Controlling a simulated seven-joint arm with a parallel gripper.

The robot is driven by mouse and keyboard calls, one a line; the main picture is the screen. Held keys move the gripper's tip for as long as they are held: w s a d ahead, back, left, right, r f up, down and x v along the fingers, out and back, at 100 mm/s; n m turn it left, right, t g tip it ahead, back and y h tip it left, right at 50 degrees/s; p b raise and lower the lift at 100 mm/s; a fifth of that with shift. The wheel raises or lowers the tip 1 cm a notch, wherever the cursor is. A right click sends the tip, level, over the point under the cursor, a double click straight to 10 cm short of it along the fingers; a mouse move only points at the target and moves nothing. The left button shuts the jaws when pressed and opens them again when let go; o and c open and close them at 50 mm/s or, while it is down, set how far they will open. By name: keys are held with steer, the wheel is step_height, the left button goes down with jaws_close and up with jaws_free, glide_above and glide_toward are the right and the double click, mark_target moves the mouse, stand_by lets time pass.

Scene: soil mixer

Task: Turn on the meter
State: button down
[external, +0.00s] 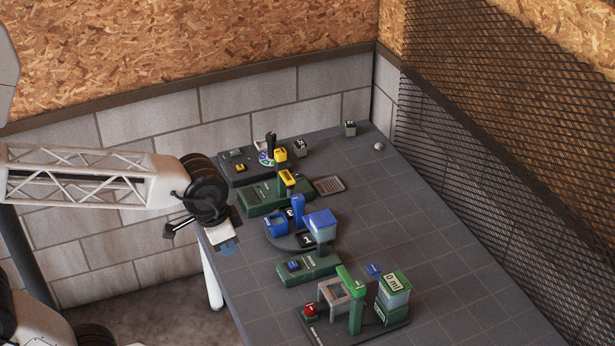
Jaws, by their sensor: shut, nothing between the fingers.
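My gripper (167,232) is at the left end of the table, beside the table's left edge and apart from every device. Its fingers look small and dark, and they are shut with nothing held. I cannot tell for certain which device is the meter. A green-based device (263,197) with a yellow-topped upright part stands in the back half of the table. A black-based device (239,167) with yellow parts and a coloured dial is behind it. A green-based box (309,268) with a blue button sits nearer the front. Any switch markings are too small to read.
A blue-lidded container (321,223) and a blue scoop-like part (297,207) stand mid-table. At the front are a green container (394,287) marked 0 ml, a green post (352,302) and a red button (310,311). The table's right side (430,230) is clear, below a mesh wall.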

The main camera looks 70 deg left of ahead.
steer(key=w+a+r, duration=0.1)
steer(key=w+a, duration=0.8)
steer(key=w, duration=0.5)
glide_above(297, 175)
steer(key=s, duration=0.4)
steer(key=s+x, duration=0.2)
steer(key=x, duration=0.8)
steer(key=s+f+x, duration=0.1)
steer(key=s+x, duration=0.1)
steer(key=x, duration=0.7)
steer(key=shift+a+f, duration=0.2)
steer(key=shift+f, duration=0.1)
steer(key=shift+w, duration=0.1)
steer(key=shift+x, duration=7)
steer(key=shift+f, duration=0.1)
